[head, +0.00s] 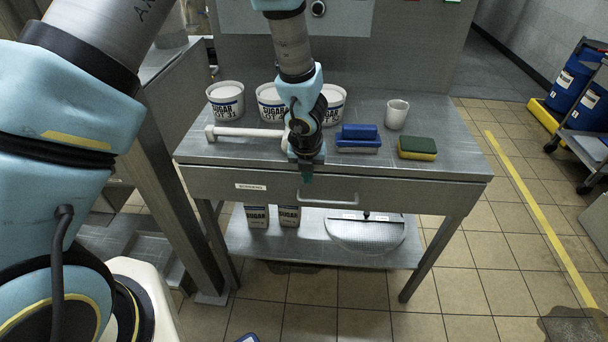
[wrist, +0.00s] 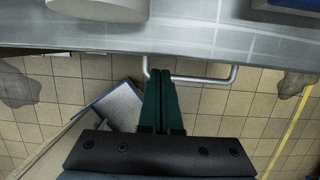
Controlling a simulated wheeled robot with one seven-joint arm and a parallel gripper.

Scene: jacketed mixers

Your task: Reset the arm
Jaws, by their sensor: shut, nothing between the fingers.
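My gripper (head: 306,177) hangs from the arm in front of the grey metal table (head: 226,155), by its front edge and drawer. The wrist view shows its two dark green fingers (wrist: 161,75) shut together with nothing between them. Their tips overlap the drawer's bar handle (wrist: 205,80) in that view, and I cannot tell if they touch it. The handle also shows in the head view (head: 328,203), just below and right of the fingers. The drawer looks closed.
On the tabletop stand white sugar tubs (head: 225,99), a white-handled tool (head: 245,132), a blue brush (head: 358,138), a sponge (head: 417,149) and a white mug (head: 396,114).

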